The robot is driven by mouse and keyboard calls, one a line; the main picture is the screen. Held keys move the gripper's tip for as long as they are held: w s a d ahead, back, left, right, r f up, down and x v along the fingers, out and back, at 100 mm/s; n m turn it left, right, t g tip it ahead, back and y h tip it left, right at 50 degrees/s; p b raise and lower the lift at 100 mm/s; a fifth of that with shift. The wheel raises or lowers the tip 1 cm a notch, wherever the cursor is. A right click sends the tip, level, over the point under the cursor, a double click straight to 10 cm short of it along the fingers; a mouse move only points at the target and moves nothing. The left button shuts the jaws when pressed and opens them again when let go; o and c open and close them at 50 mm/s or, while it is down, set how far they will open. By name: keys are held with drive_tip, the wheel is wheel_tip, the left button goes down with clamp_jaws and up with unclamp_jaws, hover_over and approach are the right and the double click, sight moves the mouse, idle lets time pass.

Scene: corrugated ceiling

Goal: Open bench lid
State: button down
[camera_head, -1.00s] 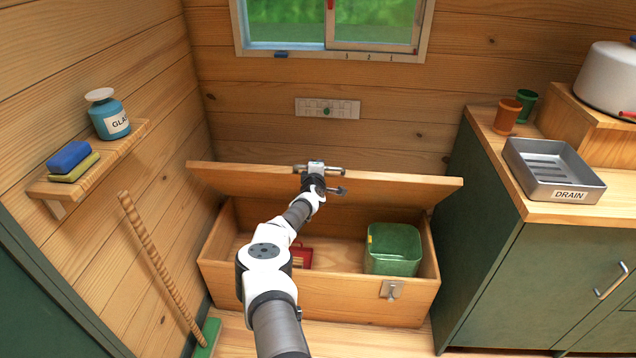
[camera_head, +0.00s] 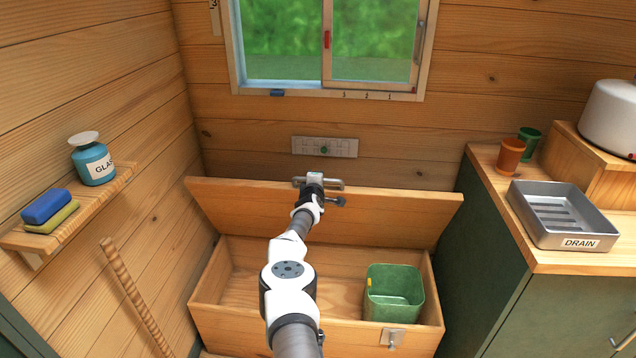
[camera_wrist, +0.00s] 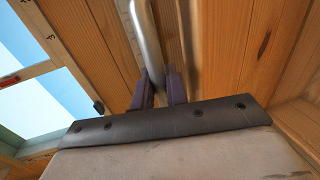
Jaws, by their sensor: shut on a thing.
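The wooden bench lid (camera_head: 400,219) is raised and leans back steeply toward the rear wall. A metal bar handle (camera_head: 338,183) sits at the lid's upper edge. My gripper (camera_head: 315,181) is shut on this handle. In the wrist view, the dark fingers of my gripper (camera_wrist: 160,90) close around the curved metal handle (camera_wrist: 148,40). The bench box (camera_head: 250,322) stands open below the lid. A green bin (camera_head: 394,295) is inside it at the right. My arm hides part of the box's inside.
A shelf (camera_head: 118,184) with a blue jar (camera_head: 95,162) and sponges (camera_head: 46,206) is on the left wall, above a wooden broom handle (camera_head: 135,298). A counter (camera_head: 590,262) with a metal drain tray (camera_head: 560,217) stands at the right. A window (camera_head: 330,45) is above the lid.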

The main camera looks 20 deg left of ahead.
drive_tip(key=shift+w+r, duration=0.1)
drive_tip(key=shift+r, duration=0.2)
drive_tip(key=c, duration=1.6)
unclamp_jaws()
drive_tip(key=shift+o, duration=0.6)
drive_tip(key=shift+f, duration=0.1)
drive_tip(key=shift+p, duration=0.3)
drive_tip(key=p+v, duration=0.6)
drive_tip(key=v, duration=0.8)
drive_tip(key=shift+p, duration=0.3)
